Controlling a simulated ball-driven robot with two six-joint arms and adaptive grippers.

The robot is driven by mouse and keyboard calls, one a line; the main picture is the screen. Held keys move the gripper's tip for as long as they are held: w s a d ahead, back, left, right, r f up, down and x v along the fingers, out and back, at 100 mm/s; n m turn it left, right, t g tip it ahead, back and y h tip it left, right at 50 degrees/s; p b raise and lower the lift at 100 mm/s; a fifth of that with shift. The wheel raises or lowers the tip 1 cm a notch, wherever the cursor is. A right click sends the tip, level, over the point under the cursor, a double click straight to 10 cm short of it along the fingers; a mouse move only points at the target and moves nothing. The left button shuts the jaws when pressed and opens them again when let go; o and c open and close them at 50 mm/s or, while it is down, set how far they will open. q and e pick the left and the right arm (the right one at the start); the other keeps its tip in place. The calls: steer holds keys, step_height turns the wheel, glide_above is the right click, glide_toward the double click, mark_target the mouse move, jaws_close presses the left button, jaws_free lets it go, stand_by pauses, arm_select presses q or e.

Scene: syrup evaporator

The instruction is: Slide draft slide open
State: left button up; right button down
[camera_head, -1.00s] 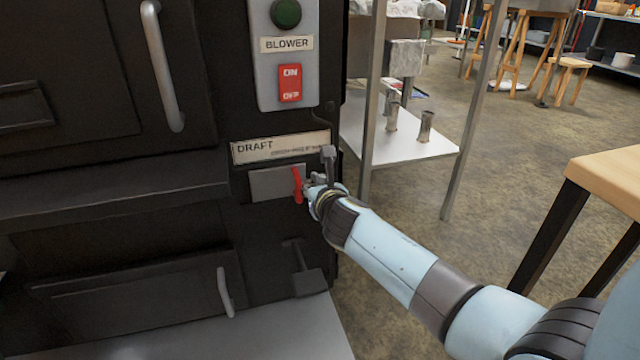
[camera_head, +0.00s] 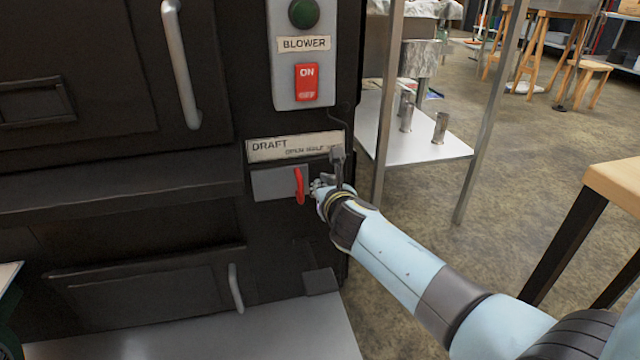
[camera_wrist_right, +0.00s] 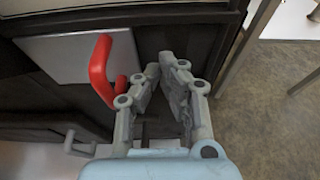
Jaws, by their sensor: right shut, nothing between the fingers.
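The draft slide is a flat grey plate (camera_head: 275,184) with a red upright handle (camera_head: 299,186) at its right end. It sits under the DRAFT label (camera_head: 290,147) on the black front. In the right wrist view the red handle (camera_wrist_right: 101,68) stands in front of the grey plate (camera_wrist_right: 75,55). My right gripper (camera_head: 318,186) is just right of the handle. In the wrist view its fingertips (camera_wrist_right: 160,68) are close together, empty, with the left finger beside the handle's base; I cannot tell whether they touch. My left gripper is not in view.
The blower panel (camera_head: 304,60) with its red switch is above. A long bar handle (camera_head: 181,65) is at the upper left and a smaller one (camera_head: 236,288) below. A metal stand (camera_head: 425,140) and wooden table (camera_head: 617,185) are to the right, with open floor between.

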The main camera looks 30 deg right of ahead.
steer(key=p+v, duration=0.2)
steer(key=v, duration=0.7)
steer(key=shift+f+p, duration=0.35)
steer(key=shift+f, duration=0.05)
steer(key=shift+s, duration=0.1)
